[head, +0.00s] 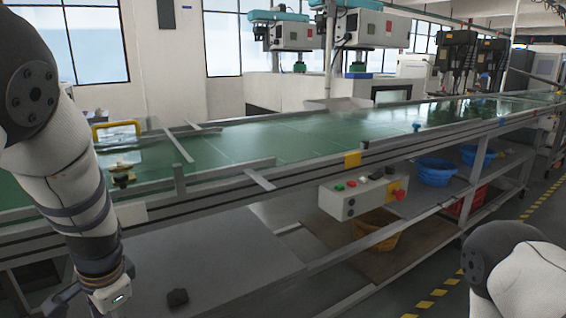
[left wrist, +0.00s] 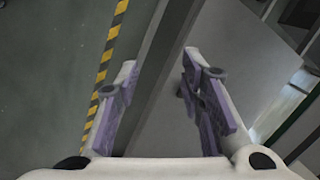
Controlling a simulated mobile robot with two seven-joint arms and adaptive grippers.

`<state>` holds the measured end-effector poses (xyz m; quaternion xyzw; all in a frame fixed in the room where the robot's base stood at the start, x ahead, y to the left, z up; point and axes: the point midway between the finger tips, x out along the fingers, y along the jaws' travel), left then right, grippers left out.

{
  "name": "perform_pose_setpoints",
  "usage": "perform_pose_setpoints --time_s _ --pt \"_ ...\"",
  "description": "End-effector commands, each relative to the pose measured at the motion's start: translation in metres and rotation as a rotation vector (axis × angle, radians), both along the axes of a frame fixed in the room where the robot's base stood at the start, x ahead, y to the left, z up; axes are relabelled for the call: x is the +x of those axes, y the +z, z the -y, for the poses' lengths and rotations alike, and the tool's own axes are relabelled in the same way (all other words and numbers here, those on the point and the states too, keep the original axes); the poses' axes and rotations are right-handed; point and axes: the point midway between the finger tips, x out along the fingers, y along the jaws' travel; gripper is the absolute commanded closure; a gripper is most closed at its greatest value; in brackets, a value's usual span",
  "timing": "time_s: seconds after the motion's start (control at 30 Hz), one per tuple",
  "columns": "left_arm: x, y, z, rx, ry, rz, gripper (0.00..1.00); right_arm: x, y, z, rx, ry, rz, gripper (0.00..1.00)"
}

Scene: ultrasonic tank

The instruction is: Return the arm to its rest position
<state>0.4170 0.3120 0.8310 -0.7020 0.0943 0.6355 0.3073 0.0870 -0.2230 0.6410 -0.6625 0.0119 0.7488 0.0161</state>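My left arm (head: 75,185) comes down at the left of the head view, in front of the conveyor line. Its wrist is at the bottom edge, and the gripper there is partly cut off. In the left wrist view my left gripper (left wrist: 160,62) has its two purple-padded fingers spread apart, with nothing between them. Beyond the fingers are a grey panel and the floor. A rounded part of my right arm (head: 520,265) shows at the lower right of the head view. My right gripper is out of view.
The long green conveyor (head: 300,138) crosses the head view, its metal frame close to my left arm. A control box (head: 345,203) hangs on its near side. Striped floor tape (left wrist: 107,58) borders open floor.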

Motion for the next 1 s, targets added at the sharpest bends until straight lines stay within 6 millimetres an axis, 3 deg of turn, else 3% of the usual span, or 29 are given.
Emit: perform_pose_setpoints --time_s 0.03,0.1,0.17,0.2,0.3,0.4,0.5,0.63,1.0 --pt "-0.028 -0.039 0.003 -0.022 0.050 -0.035 0.65 0.000 0.000 0.000 0.000 0.000 0.000 1.00" --pt "-0.069 -0.086 0.010 -0.052 0.123 -0.064 0.65 0.000 0.000 0.000 0.000 0.000 0.000 1.00" --pt "-0.109 -0.121 0.018 -0.081 0.190 -0.090 0.65 0.000 0.000 0.000 0.000 0.000 0.001 1.00" --pt "-0.138 -0.140 0.025 -0.102 0.238 -0.106 0.65 0.000 0.000 0.000 0.000 0.000 0.001 1.00" --pt "-0.210 -0.175 0.046 -0.161 0.364 -0.146 0.65 0.000 0.000 0.000 0.000 0.000 0.001 1.00" --pt "-0.272 -0.188 0.066 -0.216 0.487 -0.182 0.65 0.000 0.000 0.000 0.000 0.000 0.001 1.00" --pt "-0.312 -0.190 0.082 -0.255 0.581 -0.203 0.65 0.000 0.000 0.000 0.000 0.000 0.001 1.00" --pt "-0.331 -0.189 0.090 -0.278 0.636 -0.212 0.65 0.000 0.000 0.000 0.000 0.000 0.001 1.00" --pt "-0.330 -0.189 0.090 -0.278 0.637 -0.209 0.65 0.000 0.000 0.000 0.000 0.000 0.000 1.00"
